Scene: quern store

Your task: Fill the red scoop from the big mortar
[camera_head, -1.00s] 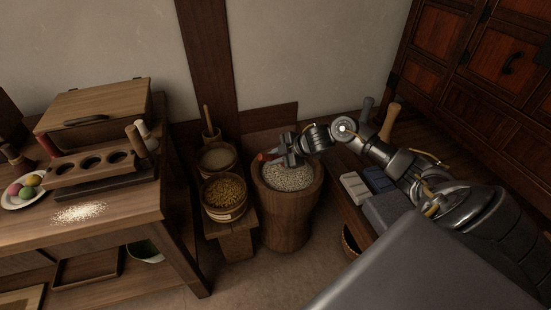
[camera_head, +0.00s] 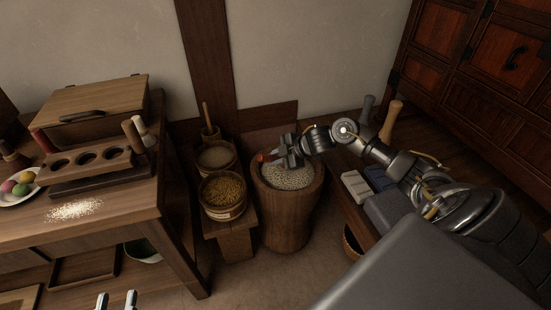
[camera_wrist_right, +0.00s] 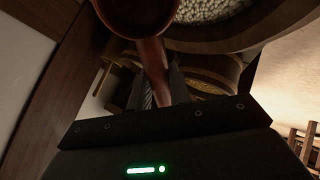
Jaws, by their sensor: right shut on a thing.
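The big mortar (camera_head: 285,222) is a tall wooden tub filled with pale grains (camera_head: 288,177); its rim and grains also show in the wrist view (camera_wrist_right: 212,10). My right gripper (camera_head: 285,155) is over the mortar, shut on the red scoop (camera_head: 262,158). In the wrist view the scoop's handle (camera_wrist_right: 155,70) runs up from the jaws to its round bowl (camera_wrist_right: 140,14), beside the mortar's rim.
Left of the mortar, a low bench (camera_head: 236,243) carries a tub of yellow grain (camera_head: 223,190) and a tub of paler grain (camera_head: 215,157). A table (camera_head: 115,205) stands further left, with a holed rack (camera_head: 88,162) and spilled grains. A shelf with pestles is at right.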

